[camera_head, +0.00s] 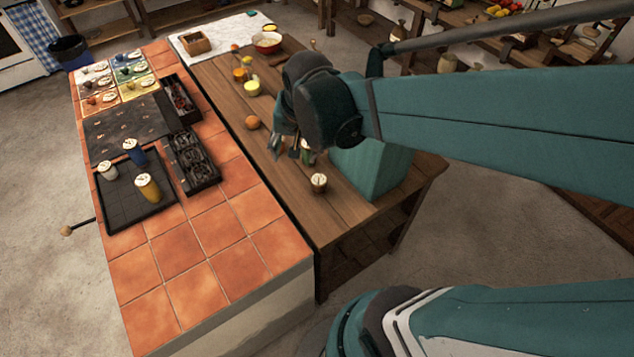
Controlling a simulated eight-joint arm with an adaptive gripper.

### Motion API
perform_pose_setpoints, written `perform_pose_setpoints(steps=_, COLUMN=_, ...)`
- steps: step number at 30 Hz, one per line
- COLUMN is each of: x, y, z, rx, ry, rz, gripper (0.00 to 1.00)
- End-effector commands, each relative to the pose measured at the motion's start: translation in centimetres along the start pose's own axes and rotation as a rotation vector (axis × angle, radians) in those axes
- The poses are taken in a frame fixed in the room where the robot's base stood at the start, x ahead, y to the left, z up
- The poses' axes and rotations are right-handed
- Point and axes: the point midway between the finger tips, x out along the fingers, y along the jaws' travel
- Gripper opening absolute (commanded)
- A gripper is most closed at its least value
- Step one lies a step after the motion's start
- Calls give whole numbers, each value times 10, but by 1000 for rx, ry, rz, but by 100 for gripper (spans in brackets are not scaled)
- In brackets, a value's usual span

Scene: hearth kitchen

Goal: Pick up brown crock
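A small brown crock (319,185) with a pale marked top stands upright on the wooden table, in front of my gripper and a little to its right. My gripper (290,152) points down over the table. Its fingers are small and dark here, so I cannot tell whether they are open or shut. Another small pale-topped jar (307,156) shows right beside the fingers, partly hidden. I cannot tell whether the fingers touch it. The brown crock appears apart from the gripper.
A teal wedge-shaped block (370,165) is right of the crock. An orange ball (252,122) lies left of the gripper. A black tray (122,215) on the tiled counter holds a mustard crock (149,187), a blue one (135,152) and a pale one (108,171). The near table end is clear.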

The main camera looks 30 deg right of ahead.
Motion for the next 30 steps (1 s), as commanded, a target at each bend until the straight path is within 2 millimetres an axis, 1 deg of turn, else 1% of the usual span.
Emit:
perform_pose_setpoints(steps=3, x=14, y=5, z=-8, rx=81, ry=-23, rz=23, gripper=50)
perform_pose_setpoints(steps=15, x=62, y=28, z=-26, rx=359, ry=-95, rz=112, gripper=50)
perform_pose_setpoints(steps=30, x=124, y=64, z=-37, rx=696, ry=-164, rz=236, gripper=50)
